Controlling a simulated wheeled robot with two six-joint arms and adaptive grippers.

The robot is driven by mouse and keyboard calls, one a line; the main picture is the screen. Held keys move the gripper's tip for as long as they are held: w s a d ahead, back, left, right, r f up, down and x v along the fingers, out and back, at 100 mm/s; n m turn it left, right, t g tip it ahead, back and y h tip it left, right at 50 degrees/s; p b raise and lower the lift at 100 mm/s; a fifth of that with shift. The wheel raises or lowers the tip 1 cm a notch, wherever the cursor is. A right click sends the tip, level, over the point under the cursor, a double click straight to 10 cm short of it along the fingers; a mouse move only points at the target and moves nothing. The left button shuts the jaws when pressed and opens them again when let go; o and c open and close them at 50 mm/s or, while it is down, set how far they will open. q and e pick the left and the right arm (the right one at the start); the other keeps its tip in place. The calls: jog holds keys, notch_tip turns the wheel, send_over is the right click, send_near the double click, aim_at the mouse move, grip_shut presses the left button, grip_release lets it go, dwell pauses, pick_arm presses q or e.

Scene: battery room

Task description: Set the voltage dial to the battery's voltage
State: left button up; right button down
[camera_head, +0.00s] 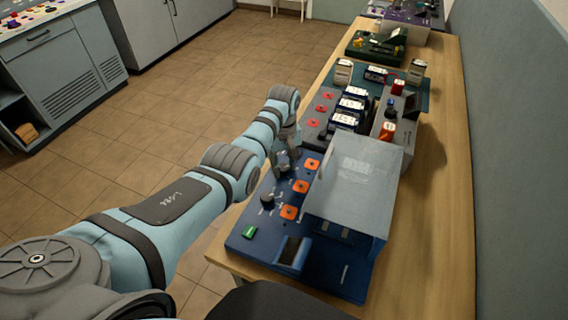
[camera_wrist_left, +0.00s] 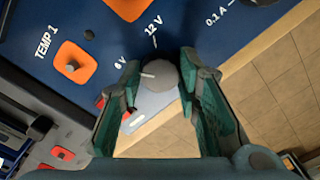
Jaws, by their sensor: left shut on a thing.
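The voltage dial (camera_wrist_left: 160,76) is a round grey knob on the blue panel, with labels "6 V" and "12 V" beside it in the left wrist view. Its white mark points to the left, nearer the 6 V side than 12 V. My left gripper (camera_wrist_left: 160,82) is shut on the dial, one green-padded finger on each side. In the head view the left gripper (camera_head: 285,158) is at the far left part of the blue charger panel (camera_head: 245,235) and hides the dial. Which battery is meant, and its voltage, cannot be read. My right gripper is not in view.
A pale box-like cover (camera_head: 355,185) stands on the panel, right of my gripper. Orange square sockets (camera_head: 289,212) and a second dark knob (camera_head: 267,197) are nearby. Several white-labelled batteries (camera_head: 350,104) stand farther back. The wooden table (camera_head: 430,215) has free room along its right side.

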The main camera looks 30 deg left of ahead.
pick_arm(q)
jog(key=m+p, duration=0.1)
jog(key=m, duration=0.1)
jog(key=shift+r+m, duration=0.1)
jog(key=shift+m, duration=0.2)
jog(key=m+p, duration=0.1)
jog(key=m, duration=0.2)
jog(key=shift+m, duration=0.3)
jog(key=m, duration=0.3)
jog(key=shift+a+m, duration=0.1)
jog(key=shift+m, duration=0.2)
jog(key=shift+m+p, duration=0.35)
jog(key=shift+m, duration=1.65)
jog(key=shift+o, duration=0.2)
jog(key=o, duration=1.1)
jog(key=shift+w, duration=0.1)
jog(key=shift+o, duration=0.2)
